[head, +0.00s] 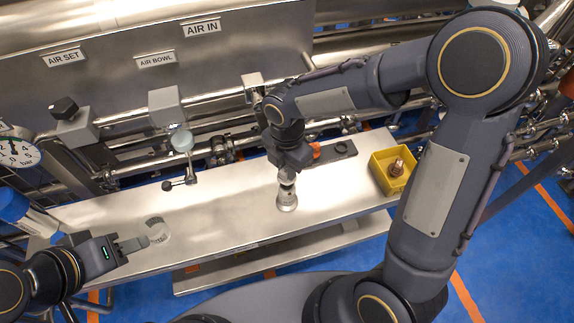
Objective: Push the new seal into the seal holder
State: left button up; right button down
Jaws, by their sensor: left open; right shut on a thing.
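My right gripper (287,177) points down over the middle of the metal bench and is shut on the top of a small silver cylindrical part (287,200). The part stands upright, its wider lower end at the bench top. I cannot tell whether it is one piece or a seal holder with something pressed on it. No separate seal can be made out; the fingers hide the part's top. My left gripper (146,242) is open at the bench's left end, with its fingers beside a clear, ring-shaped cup (157,230). I cannot tell whether they touch.
The metal bench (230,222) has free room between the cup and the silver part. A dark plate (338,153) with an orange piece lies behind. A yellow bin (378,167) holds a copper-coloured part (396,167). Pipes and a labelled panel (100,65) run along the back.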

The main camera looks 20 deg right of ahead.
jog(key=shift+f+b, duration=1.35)
jog(key=shift+f, duration=0.4)
jog(key=c, duration=1.2)
grip_release()
jog(key=shift+c, duration=0.2)
jog(key=shift+r, duration=0.1)
notch_tip(320, 180, up, 5)
jog(key=p, duration=0.4)
